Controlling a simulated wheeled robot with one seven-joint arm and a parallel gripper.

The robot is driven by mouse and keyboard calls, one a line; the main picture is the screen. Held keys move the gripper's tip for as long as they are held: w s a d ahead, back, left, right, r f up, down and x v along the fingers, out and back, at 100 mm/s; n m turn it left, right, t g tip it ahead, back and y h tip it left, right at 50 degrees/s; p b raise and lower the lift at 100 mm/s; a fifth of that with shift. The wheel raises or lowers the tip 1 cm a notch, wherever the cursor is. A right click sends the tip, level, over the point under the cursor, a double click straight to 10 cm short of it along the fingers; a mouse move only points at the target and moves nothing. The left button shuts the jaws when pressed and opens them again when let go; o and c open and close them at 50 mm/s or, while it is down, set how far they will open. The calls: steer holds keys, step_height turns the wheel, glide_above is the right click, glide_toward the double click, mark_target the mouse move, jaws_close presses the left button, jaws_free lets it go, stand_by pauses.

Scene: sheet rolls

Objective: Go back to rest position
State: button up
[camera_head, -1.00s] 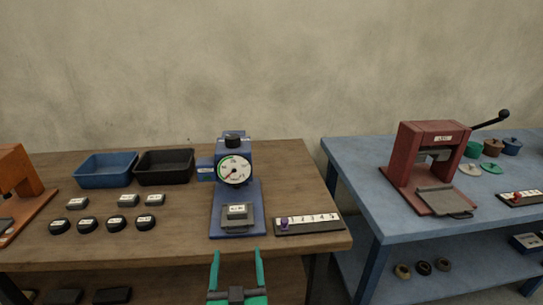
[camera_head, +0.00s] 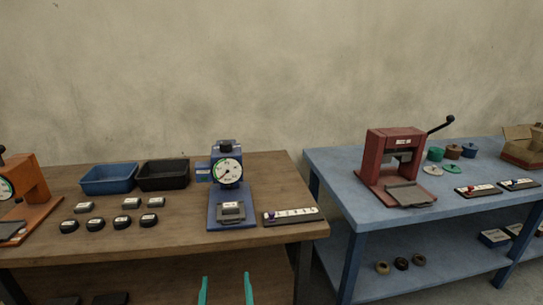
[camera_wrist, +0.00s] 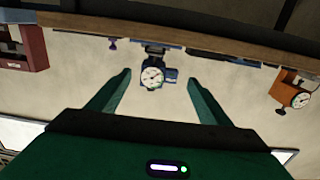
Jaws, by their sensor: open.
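My gripper (camera_head: 226,290) shows at the bottom of the head view as two green fingertips, apart and with nothing between them. It is in front of the wooden table, below its front edge. In the wrist view my gripper (camera_wrist: 158,90) has its green fingers spread. The blue gauge device (camera_wrist: 153,76) appears upside down beyond the fingers, apart from them. In the head view the blue gauge device (camera_head: 228,172) stands on the wooden table (camera_head: 180,235) with a small grey block (camera_head: 231,211) on its base.
Blue (camera_head: 108,179) and black (camera_head: 163,175) bins stand at the back of the wooden table. Several grey blocks and black pucks lie before them. A numbered strip (camera_head: 291,215) lies right. An orange device (camera_head: 30,190) stands left. A red press (camera_head: 392,163) stands on the blue table (camera_head: 340,180).

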steer(key=w+d+r+m+g+h, duration=0.1)
steer(key=w+d+m+g+h, duration=0.2)
steer(key=d, duration=0.6)
steer(key=w+d+m+g+h, duration=0.1)
steer(key=w+d+m+h, duration=0.1)
steer(key=w+d+h, duration=0.55)
steer(key=s+d+r+m+g+h, duration=0.15)
steer(key=d+g, duration=0.25)
steer(key=d, duration=0.7)
steer(key=s+d+f+m+g, duration=0.1)
steer(key=s+d+m+g, duration=0.2)
steer(key=d, duration=0.8)
steer(key=s+d+r+g+y, duration=0.4)
steer(key=s+d+g, duration=0.3)
steer(key=s+d, duration=0.4)
steer(key=s+d+r+y, duration=0.1)
steer(key=s+r+y, duration=0.1)
steer(key=s+r, duration=0.2)
steer(key=s+d+r+n+y, duration=0.1)
steer(key=s+r+y, duration=0.2)
steer(key=s, duration=0.6)
steer(key=shift+s+d+r, duration=0.4)
steer(key=shift+r, duration=0.2)
